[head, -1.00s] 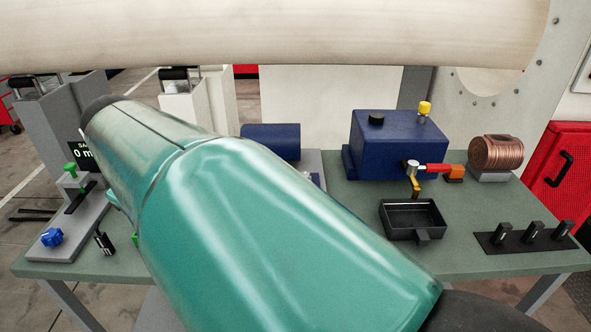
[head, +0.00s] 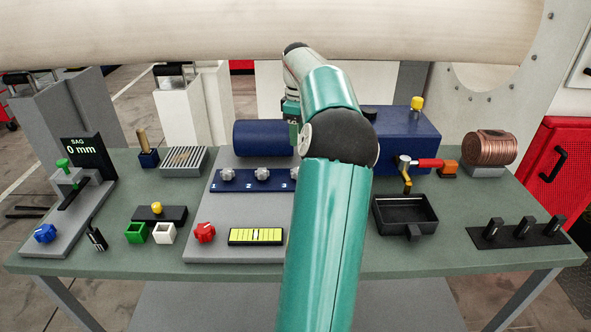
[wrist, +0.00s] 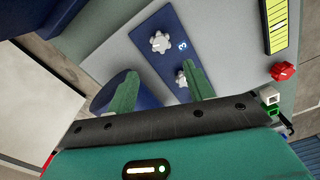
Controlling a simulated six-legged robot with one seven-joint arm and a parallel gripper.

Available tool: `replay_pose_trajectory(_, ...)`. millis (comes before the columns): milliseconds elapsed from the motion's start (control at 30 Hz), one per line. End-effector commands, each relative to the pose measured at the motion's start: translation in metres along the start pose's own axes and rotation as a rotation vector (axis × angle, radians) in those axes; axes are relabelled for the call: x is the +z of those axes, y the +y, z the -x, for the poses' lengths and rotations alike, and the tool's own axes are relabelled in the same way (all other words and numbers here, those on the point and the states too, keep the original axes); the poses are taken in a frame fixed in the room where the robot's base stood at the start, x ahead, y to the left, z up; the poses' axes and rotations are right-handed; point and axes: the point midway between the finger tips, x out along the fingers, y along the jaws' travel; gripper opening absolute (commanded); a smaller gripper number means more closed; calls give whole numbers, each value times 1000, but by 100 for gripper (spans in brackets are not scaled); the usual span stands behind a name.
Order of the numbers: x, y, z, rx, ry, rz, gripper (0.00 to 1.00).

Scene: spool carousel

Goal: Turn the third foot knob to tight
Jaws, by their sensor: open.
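The third foot knob (wrist: 160,42) is a pale grey lobed knob on the blue strip (wrist: 165,20), beside the number 3 in the wrist view. The second knob (wrist: 182,77) shows partly behind one fingertip; the first (head: 228,174) and second also show in the head view. My gripper (wrist: 158,78) is open and empty, its green fingers apart. In the wrist view the third knob lies beyond the fingertips, apart from them. The SAG display (head: 83,148) reads 0 mm.
A blue cylinder (head: 262,138) lies behind the strip. A red knob (head: 204,232) and a yellow-green level (head: 256,237) sit in front. A blue box (head: 405,140) with a red-handled lever (head: 430,163) and a black tray (head: 404,215) stand to the right.

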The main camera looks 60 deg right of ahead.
Motion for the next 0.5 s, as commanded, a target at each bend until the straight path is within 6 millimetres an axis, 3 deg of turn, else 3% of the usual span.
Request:
replay_pose_trajectory(167,0,0,-19,-4,0,2,52)
replay_pose_trajectory(500,-2,-2,-85,-3,1,5,52)
